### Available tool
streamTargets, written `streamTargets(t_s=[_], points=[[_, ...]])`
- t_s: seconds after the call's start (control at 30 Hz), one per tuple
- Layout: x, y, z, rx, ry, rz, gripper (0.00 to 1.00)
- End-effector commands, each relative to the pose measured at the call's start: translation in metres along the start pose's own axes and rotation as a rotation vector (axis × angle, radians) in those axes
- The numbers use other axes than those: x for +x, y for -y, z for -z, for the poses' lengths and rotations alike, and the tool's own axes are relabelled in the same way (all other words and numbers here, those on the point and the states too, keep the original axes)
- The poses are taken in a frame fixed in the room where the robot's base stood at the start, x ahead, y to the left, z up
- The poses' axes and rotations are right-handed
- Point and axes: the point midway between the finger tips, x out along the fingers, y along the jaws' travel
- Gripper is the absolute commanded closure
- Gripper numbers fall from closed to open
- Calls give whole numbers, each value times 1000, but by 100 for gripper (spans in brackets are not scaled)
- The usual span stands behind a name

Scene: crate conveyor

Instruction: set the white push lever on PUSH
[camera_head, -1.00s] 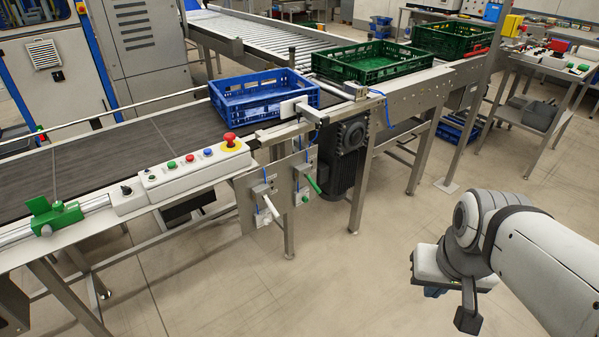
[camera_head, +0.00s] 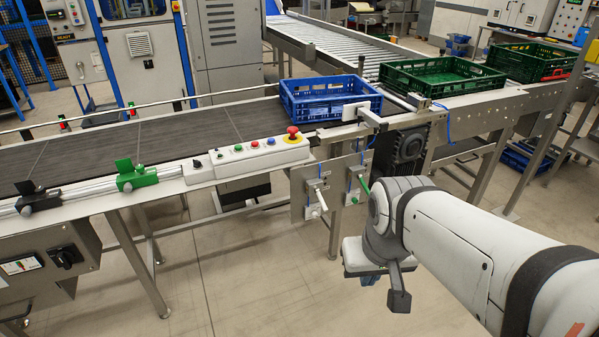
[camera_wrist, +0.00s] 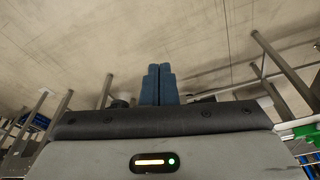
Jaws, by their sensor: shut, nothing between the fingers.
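The white push lever (camera_head: 320,200) hangs on a small metal plate under the front rail of the conveyor in the head view. It points down and slightly to the right; I cannot read any PUSH marking. A green lever (camera_head: 363,185) is on the similar plate to its right. My gripper (camera_head: 370,279) is low and to the right of the white lever, apart from it, and mostly hidden by my wrist. In the wrist view my two blue fingers (camera_wrist: 158,84) are together with nothing between them, over bare floor.
A blue crate (camera_head: 290,107) sits on the dark belt (camera_head: 190,132). Green crates (camera_head: 410,84) stand farther right. A control box with an emergency stop (camera_head: 292,134) is above the levers. Conveyor legs (camera_head: 140,262) stand left of the levers. The floor in front is clear.

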Motion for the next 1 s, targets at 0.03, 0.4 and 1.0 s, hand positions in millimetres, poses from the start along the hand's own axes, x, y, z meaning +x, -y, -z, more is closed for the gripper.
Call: streamTargets(t_s=[0.03,0.4,1.0], points=[[0,0,0,0,-1,0,100],[11,8,2,37,39,42,100],[150,136,132,724,645,941,100]])
